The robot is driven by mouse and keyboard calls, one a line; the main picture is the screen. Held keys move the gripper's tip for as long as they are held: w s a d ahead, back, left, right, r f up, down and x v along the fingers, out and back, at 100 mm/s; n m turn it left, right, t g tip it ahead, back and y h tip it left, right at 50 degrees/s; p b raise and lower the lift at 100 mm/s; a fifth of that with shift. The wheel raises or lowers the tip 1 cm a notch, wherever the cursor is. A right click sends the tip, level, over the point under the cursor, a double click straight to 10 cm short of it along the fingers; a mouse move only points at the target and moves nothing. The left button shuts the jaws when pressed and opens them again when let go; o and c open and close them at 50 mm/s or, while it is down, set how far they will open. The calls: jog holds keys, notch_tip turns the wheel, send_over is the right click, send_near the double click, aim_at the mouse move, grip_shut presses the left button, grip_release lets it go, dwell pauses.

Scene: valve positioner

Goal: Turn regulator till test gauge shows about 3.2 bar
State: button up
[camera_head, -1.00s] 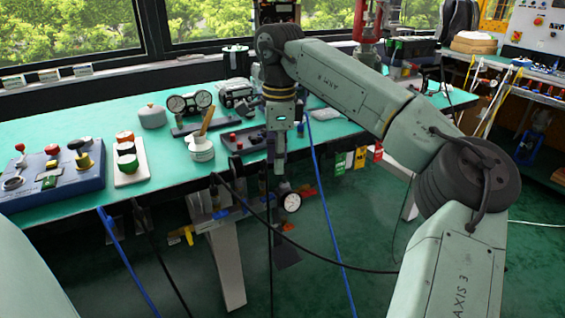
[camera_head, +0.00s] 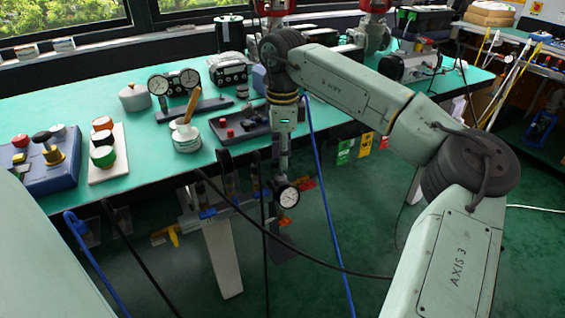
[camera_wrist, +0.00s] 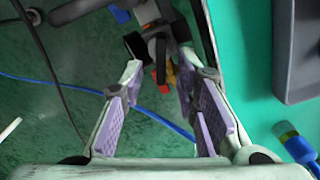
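My gripper (camera_wrist: 160,78) is open in the wrist view, its two purple-padded fingers apart with nothing between the pads. Just past the fingertips is a dark grey and black fitting (camera_wrist: 158,35), perhaps the regulator, with red and yellow parts by it. I cannot tell if the fingers touch it. In the head view my gripper hangs at the bench's front edge, small and partly hidden. A round white-faced gauge (camera_head: 287,196) hangs just below it, perhaps the test gauge. Its reading is too small to make out. A unit with two dials (camera_head: 175,82) stands on the bench.
The green bench (camera_head: 95,95) holds a blue control box (camera_head: 45,170), a white cup (camera_head: 186,138) with wooden tools and a dark tray (camera_head: 240,124). Black and blue hoses hang before the bench. A blue hose (camera_wrist: 70,85) also crosses the wrist view. Green floor lies open below.

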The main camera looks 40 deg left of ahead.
jog(key=shift+f, duration=1.5)
jog(key=shift+c, duration=0.2)
grip_shut()
